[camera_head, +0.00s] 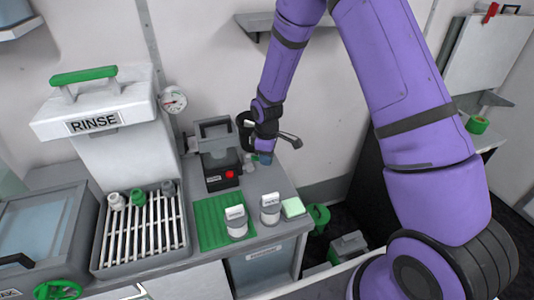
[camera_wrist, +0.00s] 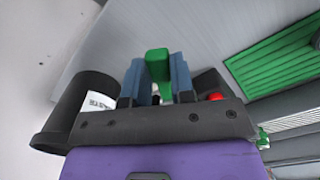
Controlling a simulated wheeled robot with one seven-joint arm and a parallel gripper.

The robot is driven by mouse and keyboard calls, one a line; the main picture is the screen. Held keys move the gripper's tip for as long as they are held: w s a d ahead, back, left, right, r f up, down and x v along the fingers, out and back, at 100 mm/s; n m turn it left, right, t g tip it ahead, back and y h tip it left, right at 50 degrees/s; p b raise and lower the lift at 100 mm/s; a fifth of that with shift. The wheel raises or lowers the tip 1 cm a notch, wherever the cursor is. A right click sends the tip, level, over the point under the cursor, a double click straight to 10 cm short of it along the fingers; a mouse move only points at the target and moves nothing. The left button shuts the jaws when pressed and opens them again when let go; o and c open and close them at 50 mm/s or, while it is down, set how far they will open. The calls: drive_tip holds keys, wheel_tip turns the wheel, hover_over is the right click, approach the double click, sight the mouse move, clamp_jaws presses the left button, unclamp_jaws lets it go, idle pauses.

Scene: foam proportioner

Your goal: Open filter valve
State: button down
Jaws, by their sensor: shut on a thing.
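My gripper (camera_head: 263,157) reaches down to the counter just right of a black machine, in the head view. Its two blue fingers also show in the wrist view (camera_wrist: 156,78), one on each side of a narrow green handle (camera_wrist: 157,64). They are shut on this handle, which stands up between them. The handle is hidden behind my gripper in the head view. I cannot tell the valve's body or how far the handle is turned; no label naming the filter valve is readable.
The black machine (camera_head: 218,165) with a red button stands left of my gripper. A green mat (camera_head: 208,222), two white-labelled jars (camera_head: 236,222) (camera_head: 270,210) and a pale green block (camera_head: 293,208) lie in front. A dark cylinder (camera_wrist: 75,108) is close beside my gripper.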

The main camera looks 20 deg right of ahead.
drive_tip(key=m, duration=0.1)
drive_tip(key=s+a+m, duration=0.1)
drive_tip(key=shift+s+m, duration=0.15)
drive_tip(key=shift+m, duration=0.25)
drive_tip(key=a+m, duration=0.1)
drive_tip(key=s+m, duration=0.1)
drive_tip(key=m, duration=0.1)
drive_tip(key=shift+a+m, duration=0.3)
drive_tip(key=shift+a, duration=0.1)
drive_tip(key=shift+s+a+m, duration=0.15)
drive_tip(key=shift+a+m, duration=0.5)
drive_tip(key=shift+m, duration=0.6)
drive_tip(key=shift+s+a+m, duration=0.15)
drive_tip(key=shift+a+m, duration=0.45)
drive_tip(key=shift+m, duration=0.65)
drive_tip(key=shift+a, duration=0.1)
drive_tip(key=c, duration=1)
unclamp_jaws()
drive_tip(key=shift+o, duration=0.2)
wheel_tip(320, 180, up, 11)
drive_tip(key=shift+f, duration=0.1)
